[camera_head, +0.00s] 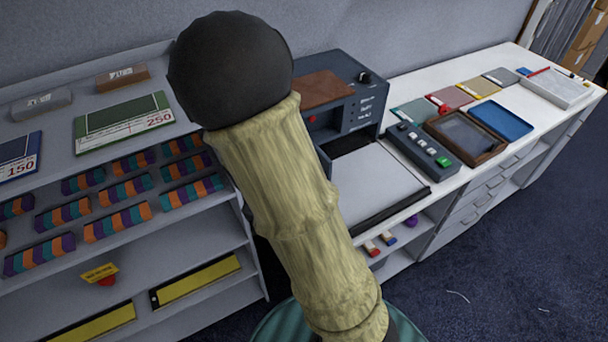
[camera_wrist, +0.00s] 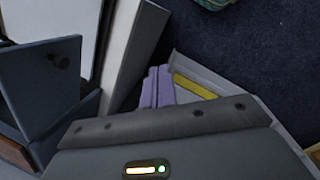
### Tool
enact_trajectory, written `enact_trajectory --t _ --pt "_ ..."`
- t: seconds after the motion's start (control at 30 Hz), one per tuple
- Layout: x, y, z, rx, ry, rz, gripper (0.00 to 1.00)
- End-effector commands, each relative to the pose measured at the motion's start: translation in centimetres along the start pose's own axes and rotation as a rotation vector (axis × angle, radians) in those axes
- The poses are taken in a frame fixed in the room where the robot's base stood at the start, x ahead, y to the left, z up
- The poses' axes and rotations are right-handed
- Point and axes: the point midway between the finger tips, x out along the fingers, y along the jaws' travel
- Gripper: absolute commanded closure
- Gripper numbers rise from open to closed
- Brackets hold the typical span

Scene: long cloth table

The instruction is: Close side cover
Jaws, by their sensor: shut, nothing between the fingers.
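A dark blue-grey machine (camera_head: 362,113) with a brown top panel stands on the white table. A pale flat panel with a dark edge (camera_head: 378,188) extends from its front; I cannot tell for sure whether this is the side cover. My arm crosses in front of the machine and hides part of it; the gripper is hidden in the head view. In the wrist view, my gripper (camera_wrist: 157,78) shows as two lavender fingers shut together and empty. They are beside a grey upright slab (camera_wrist: 139,50). A dark blue panel (camera_wrist: 45,88) stands left of them. Contact is unclear.
A grey button box (camera_head: 424,150), a brown-framed tray (camera_head: 466,138) and a blue tray (camera_head: 501,121) lie right of the machine. Shelves at left hold striped blocks (camera_head: 118,222). Small items sit on the shelf below the machine.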

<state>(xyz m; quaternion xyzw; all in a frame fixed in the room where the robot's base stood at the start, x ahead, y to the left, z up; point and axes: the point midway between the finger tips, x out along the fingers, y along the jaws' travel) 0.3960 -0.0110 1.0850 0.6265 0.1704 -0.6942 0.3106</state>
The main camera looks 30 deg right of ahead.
Motion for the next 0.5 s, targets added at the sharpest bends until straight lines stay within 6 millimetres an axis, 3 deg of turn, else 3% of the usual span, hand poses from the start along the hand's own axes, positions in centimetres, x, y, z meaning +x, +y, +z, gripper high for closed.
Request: enact_trajectory --t 0.3,0.5 --pt "-1.1 4.3 -2.8 -0.631 -0.364 0.206 1.00" --pt "-3.1 6.0 -4.5 -0.856 -0.525 0.296 1.00"
